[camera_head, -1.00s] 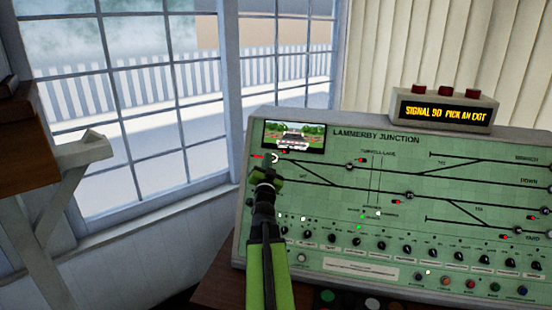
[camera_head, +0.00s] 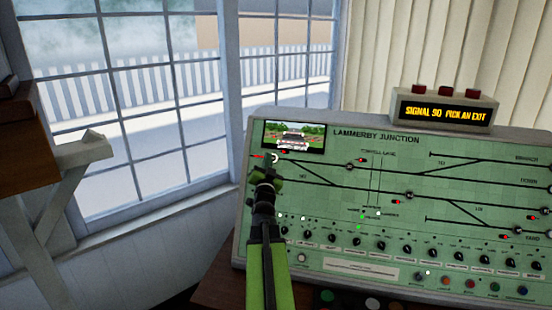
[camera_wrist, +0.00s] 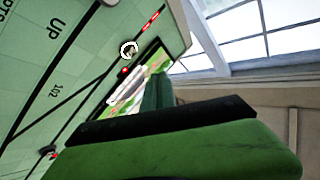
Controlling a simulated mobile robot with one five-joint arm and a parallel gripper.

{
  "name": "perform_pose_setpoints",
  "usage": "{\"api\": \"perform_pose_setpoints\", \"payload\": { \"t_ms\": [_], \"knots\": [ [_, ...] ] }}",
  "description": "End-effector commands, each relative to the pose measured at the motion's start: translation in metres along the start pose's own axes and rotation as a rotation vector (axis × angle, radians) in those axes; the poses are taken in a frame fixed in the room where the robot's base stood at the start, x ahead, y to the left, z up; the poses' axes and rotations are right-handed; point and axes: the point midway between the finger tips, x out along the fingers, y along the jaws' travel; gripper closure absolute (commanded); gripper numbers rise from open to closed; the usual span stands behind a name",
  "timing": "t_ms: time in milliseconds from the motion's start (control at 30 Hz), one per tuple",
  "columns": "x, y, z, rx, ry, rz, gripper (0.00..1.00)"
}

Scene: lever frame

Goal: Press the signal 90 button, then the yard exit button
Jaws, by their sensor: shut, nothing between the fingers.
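The green signal panel (camera_head: 330,215) carries a track diagram titled Lammerby Junction. A button with a lit white ring (camera_head: 275,158) sits at the left end of the upper track line, beside a red light; the ring also shows in the wrist view (camera_wrist: 128,50). I cannot read its label. My gripper (camera_head: 268,172) is shut and empty, just below this ring in the head view; contact cannot be told. In the wrist view my gripper (camera_wrist: 158,92) sits beside the small picture screen. The yard exit button (camera_head: 546,234) is at the far lower right, by the YARD label.
A display box (camera_head: 446,109) on top reads "SIGNAL 90 PICK AN EXIT". A small screen (camera_head: 293,138) shows a vehicle at the panel's upper left. A row of black knobs (camera_head: 380,245) and coloured buttons runs along the bottom. Windows are at the left.

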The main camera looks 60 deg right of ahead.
Motion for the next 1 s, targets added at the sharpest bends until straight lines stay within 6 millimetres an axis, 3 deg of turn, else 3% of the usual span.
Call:
{"api": "perform_pose_setpoints", "payload": {
  "t_ms": [300,433,567,667,867,1000],
  "knots": [
    [0.000,-0.001,0.001,0.000,-0.002,-0.001,1.00],
    [-0.004,-0.019,0.022,-0.006,-0.063,-0.020,1.00],
    [-0.019,-0.065,0.077,-0.028,-0.226,-0.070,1.00],
    [-0.044,-0.108,0.129,-0.060,-0.388,-0.120,1.00],
    [-0.118,-0.185,0.222,-0.154,-0.709,-0.222,1.00],
    [-0.188,-0.230,0.276,-0.247,-0.935,-0.296,1.00]
  ]
}}
